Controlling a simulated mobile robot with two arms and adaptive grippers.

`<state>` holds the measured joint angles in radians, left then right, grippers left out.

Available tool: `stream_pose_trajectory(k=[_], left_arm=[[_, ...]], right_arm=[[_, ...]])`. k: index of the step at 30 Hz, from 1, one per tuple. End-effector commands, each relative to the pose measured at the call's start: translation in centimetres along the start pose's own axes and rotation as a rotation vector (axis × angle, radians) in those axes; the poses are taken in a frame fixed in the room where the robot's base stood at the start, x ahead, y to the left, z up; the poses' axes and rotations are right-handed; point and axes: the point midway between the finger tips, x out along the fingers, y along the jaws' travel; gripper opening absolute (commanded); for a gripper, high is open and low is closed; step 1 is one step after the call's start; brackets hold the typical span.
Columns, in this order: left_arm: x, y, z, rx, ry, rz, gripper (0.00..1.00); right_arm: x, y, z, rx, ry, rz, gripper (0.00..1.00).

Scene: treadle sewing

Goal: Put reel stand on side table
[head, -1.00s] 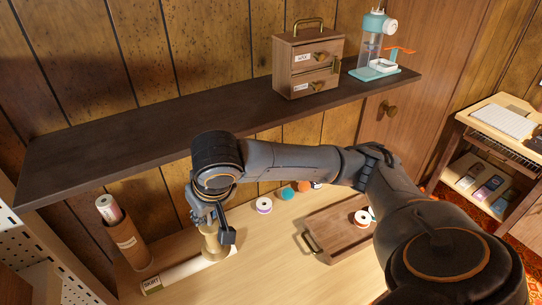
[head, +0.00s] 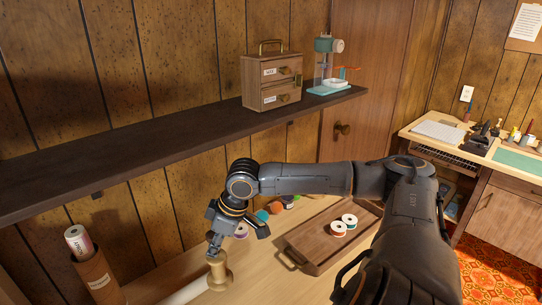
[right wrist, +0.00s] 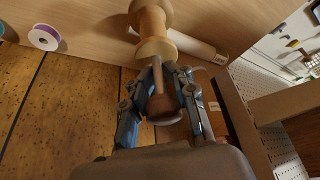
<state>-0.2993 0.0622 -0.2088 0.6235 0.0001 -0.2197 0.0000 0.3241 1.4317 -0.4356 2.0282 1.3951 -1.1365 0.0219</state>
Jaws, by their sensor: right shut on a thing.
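The reel stand (head: 217,273) looks like a pale wooden spool shape with wide round ends. In the right wrist view, the reel stand (right wrist: 152,24) shows a thin stem and a dark brown knob. My right gripper (head: 214,248) is shut on the stem, and in the right wrist view its fingers (right wrist: 157,76) close around it just short of the knob. The stand is over the workbench by the end of a pale roll; I cannot tell whether it touches the bench. A wooden table (head: 425,125) at the right may be the side table. My left gripper is not in view.
A wooden tray (head: 313,258) with two reels sits right of the stand. Loose reels lie along the wall. A brown tube (head: 97,280) stands at the left. A dark shelf (head: 130,140) with a small drawer box (head: 268,82) overhangs the bench.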

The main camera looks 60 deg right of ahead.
Motion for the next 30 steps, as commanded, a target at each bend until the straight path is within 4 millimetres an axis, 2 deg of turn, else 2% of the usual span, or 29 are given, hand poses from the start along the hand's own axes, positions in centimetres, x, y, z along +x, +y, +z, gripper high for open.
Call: stream_pose_trajectory(k=[3, 6, 10, 14, 21, 30], left_arm=[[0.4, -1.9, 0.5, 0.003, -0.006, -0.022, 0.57], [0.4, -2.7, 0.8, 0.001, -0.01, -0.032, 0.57], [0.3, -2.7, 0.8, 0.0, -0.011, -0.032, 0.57], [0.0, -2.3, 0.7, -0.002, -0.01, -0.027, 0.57], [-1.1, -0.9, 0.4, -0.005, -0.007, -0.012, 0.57], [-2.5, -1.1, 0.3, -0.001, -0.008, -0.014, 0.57]], right_arm=[[0.0, 1.0, 0.3, -0.024, 0.0, -0.009, 0.0], [-0.1, 1.2, 0.4, -0.033, 0.0, -0.013, 0.0], [-0.2, 1.2, 0.2, -0.034, 0.002, -0.015, 0.0], [0.2, 1.1, -0.9, -0.032, 0.008, -0.018, 0.0], [1.6, 0.9, -4.7, -0.031, 0.008, -0.02, 0.0], [4.2, 0.6, -11.2, -0.035, 0.005, -0.018, 0.0]])
